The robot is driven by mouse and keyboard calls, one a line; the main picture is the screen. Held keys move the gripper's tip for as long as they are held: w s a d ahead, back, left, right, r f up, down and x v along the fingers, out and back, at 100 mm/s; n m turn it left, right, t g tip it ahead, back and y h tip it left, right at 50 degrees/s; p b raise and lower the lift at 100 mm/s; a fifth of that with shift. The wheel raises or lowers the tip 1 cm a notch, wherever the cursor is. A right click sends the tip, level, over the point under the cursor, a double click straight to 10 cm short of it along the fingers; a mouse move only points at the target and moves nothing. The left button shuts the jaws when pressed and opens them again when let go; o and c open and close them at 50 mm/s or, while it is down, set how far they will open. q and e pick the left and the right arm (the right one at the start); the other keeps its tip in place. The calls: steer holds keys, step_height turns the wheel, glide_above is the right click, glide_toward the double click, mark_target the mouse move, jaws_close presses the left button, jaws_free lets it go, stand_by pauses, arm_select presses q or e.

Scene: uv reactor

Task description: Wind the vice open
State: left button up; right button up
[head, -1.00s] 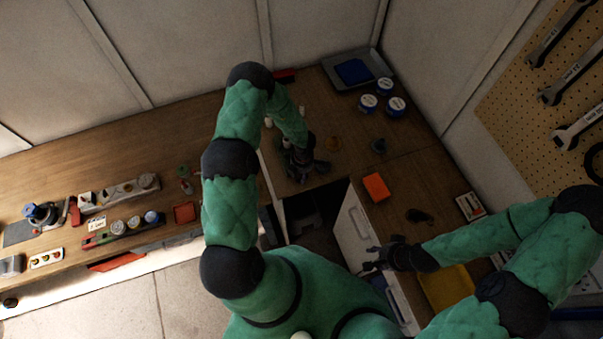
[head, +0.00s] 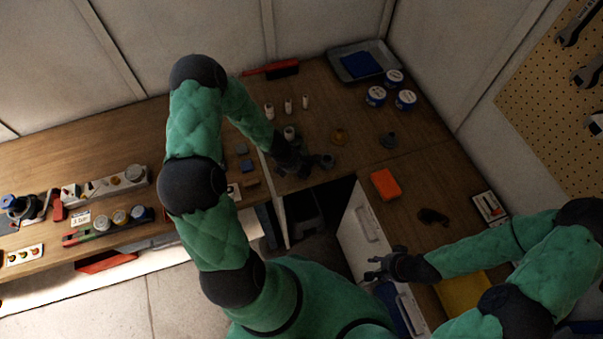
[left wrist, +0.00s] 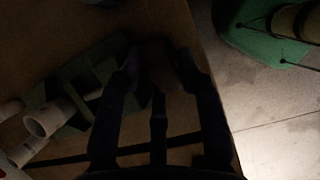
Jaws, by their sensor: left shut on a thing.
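My left gripper (head: 308,163) points down at the bench's front edge, right of the centre gap. In the left wrist view its dark fingers (left wrist: 158,75) are shut on a dark brownish thing (left wrist: 160,55), too dim to name surely. A dark green blocky thing (left wrist: 75,88), apparently the vice, lies just left of the fingers. A grey part (head: 327,160) shows beside the gripper in the head view; the arm hides much of that spot. My right gripper (head: 377,269) is empty, its fingers apart, by the white drawer unit.
A tray (head: 362,61) is at the back.

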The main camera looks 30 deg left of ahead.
arm_select(q)
steer(key=shift+s+f+b, duration=0.1)
steer(key=shift+b, duration=0.55)
steer(key=o, duration=0.9)
steer(key=shift+v, duration=0.85)
steer(key=shift+a+v, duration=0.2)
steer(key=shift+v, duration=5)
steer(key=shift+s+f, duration=0.1)
steer(key=shift+f, duration=0.05)
